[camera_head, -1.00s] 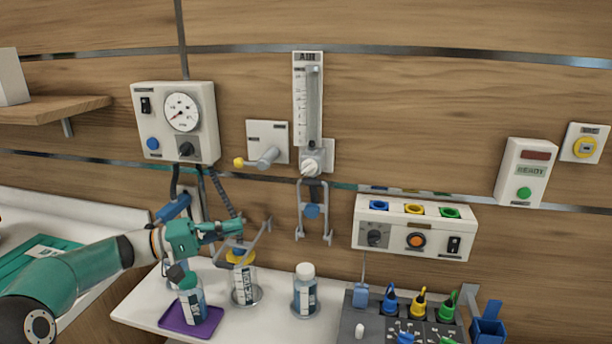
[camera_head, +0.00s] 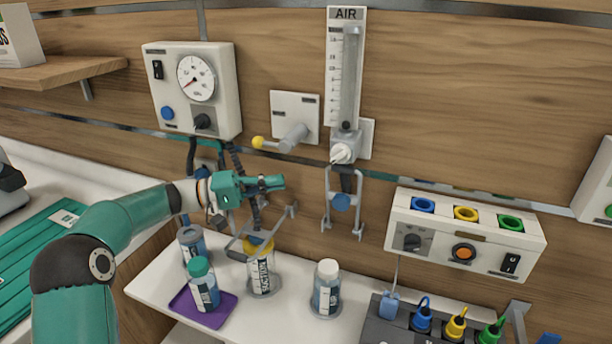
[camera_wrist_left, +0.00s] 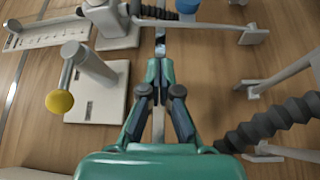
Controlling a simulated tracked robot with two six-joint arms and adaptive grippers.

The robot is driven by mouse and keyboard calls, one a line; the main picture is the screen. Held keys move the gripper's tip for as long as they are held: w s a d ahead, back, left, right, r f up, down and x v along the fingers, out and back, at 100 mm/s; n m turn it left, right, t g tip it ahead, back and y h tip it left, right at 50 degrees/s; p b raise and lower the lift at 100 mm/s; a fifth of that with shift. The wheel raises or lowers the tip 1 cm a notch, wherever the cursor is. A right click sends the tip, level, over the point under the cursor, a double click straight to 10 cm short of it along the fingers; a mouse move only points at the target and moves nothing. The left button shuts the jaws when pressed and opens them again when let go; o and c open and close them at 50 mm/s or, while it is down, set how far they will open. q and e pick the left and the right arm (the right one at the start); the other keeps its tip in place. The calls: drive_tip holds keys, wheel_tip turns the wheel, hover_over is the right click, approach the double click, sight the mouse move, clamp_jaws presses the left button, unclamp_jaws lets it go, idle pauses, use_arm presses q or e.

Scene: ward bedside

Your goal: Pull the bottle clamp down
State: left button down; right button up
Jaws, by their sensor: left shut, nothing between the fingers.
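Two grey wire frames that look like bottle clamps show in the head view. One clamp (camera_head: 272,228) sticks out from the wall over the yellow-capped suction bottle (camera_head: 263,275). The other clamp (camera_head: 328,208), with a blue knob, hangs below the AIR flowmeter (camera_head: 344,80); part of it shows at the top of the wrist view (camera_wrist_left: 215,27). My left gripper (camera_head: 282,183) is shut and empty, just above the first clamp and apart from it in the head view. Its closed fingers also show in the wrist view (camera_wrist_left: 158,70). My right gripper is out of view.
A lever with a yellow knob (camera_head: 258,142) sticks out from a wall plate above my left gripper. A corrugated dark hose (camera_wrist_left: 275,120) runs close by. A white-capped bottle (camera_head: 327,288) and a purple tray (camera_head: 222,312) with a teal-capped bottle stand on the shelf below.

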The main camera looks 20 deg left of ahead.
sight(342, 203)
use_arm(q)
drive_tip(key=shift+p+x, duration=1.6)
drive_tip(key=shift+x, duration=3.3)
drive_tip(key=shift+s, duration=0.1)
